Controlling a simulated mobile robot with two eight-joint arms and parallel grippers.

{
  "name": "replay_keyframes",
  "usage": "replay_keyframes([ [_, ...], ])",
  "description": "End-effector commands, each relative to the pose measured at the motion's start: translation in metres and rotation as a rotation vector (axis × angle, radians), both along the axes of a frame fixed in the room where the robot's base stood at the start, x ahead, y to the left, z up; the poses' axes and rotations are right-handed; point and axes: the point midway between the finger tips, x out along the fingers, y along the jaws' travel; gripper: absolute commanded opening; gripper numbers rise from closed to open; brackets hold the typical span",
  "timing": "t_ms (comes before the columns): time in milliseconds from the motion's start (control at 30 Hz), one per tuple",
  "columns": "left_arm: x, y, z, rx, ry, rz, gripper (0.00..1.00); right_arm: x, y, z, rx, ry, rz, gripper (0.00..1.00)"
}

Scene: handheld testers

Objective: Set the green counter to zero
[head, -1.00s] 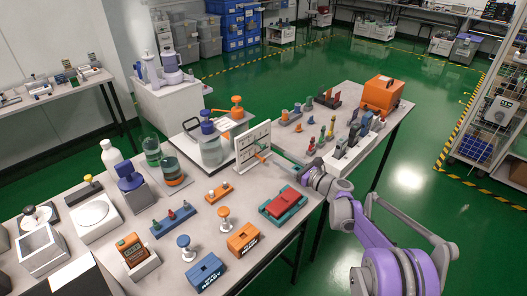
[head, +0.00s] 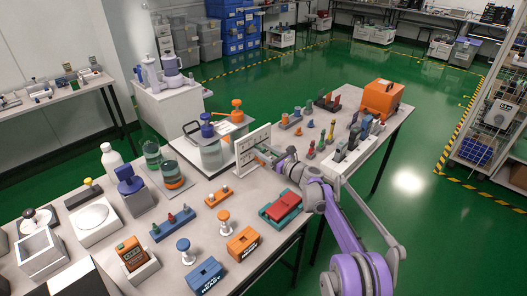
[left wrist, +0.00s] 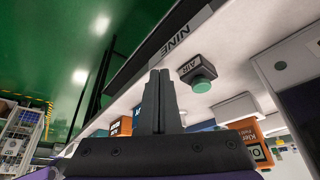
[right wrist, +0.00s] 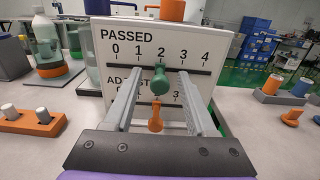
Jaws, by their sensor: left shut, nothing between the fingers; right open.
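The white counter board (right wrist: 205,48) stands upright on the table, and it also shows in the head view (head: 247,148). In the right wrist view its upper row reads PASSED with marks 0 to 4. The green knob (right wrist: 160,78) sits on that row's dark slot and lines up with the 2. An orange knob (right wrist: 156,118) is on the lower row. My right gripper (right wrist: 159,72) is open, with one finger on each side of the green knob; contact is not clear. It also shows in the head view (head: 271,155). My left gripper (left wrist: 160,78) is shut and empty, away from the board.
A red-and-green block (head: 281,207) lies near my right arm. A glass tank (head: 212,151) stands left of the board. An orange pegged block (right wrist: 30,121) is at the right wrist view's left. A green button (left wrist: 202,85) shows in the left wrist view.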

Motion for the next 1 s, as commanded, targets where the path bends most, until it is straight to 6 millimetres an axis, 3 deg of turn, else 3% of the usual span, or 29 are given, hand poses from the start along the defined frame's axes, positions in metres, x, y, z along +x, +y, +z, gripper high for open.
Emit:
replay_keyframes([
  [133,0.0,0.0,0.0,0.0,0.0,0.0,0.0,-0.0002,-0.0001,0.0,0.0,0.0,0.0,0.55],
  [433,0.0,0.0,0.0,0.0,0.0,0.0,0.0,-0.0003,-0.0001,0.0,0.0,0.0,0.0,0.01],
  [1000,0.0,0.0,0.0,0.0,0.0,0.0,0.0,-0.0004,-0.0004,0.0,0.0,0.0,0.0,0.0],
])
